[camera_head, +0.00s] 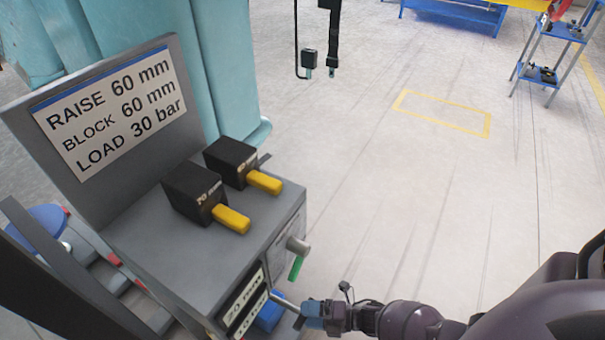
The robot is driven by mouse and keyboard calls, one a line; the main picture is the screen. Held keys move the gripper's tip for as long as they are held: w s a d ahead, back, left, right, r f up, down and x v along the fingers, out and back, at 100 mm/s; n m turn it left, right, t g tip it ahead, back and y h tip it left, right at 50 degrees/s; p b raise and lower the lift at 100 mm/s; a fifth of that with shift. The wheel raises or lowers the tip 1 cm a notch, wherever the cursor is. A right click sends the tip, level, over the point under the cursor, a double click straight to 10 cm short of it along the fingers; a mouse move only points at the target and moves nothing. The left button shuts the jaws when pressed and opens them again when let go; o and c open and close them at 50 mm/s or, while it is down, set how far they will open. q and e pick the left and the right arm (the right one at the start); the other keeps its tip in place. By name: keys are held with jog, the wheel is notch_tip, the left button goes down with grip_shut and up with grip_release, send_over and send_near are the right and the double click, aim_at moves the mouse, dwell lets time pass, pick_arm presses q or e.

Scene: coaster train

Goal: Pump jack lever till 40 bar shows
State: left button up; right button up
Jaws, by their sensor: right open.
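A grey box-shaped stand (125,232) fills the left, with a sign (115,115) reading RAISE 60 mm, BLOCK 60 mm, LOAD 30 bar. On its right side is a grey knob (298,245) with a green handle (296,268) below it. A thin metal rod (285,301) sticks out low on that side; I cannot tell if it is the jack lever. My right gripper (310,313), with blue fingertips, is open at the rod's end; whether it touches is unclear. My left gripper is out of view.
Two black blocks with yellow grips (195,192) (232,162) sit on the stand. Teal columns (225,60) rise behind it. A black cable with a plug (309,58) hangs at the top. A blue shelf rack (545,72) stands far right. The floor between is clear.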

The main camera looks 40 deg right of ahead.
pick_arm(q)
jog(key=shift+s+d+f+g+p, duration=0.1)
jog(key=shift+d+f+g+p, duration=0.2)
jog(key=shift+p, duration=0.1)
pick_arm(e)
jog(key=v, duration=0.8)
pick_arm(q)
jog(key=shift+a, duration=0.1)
pick_arm(e)
jog(key=shift+r, duration=0.1)
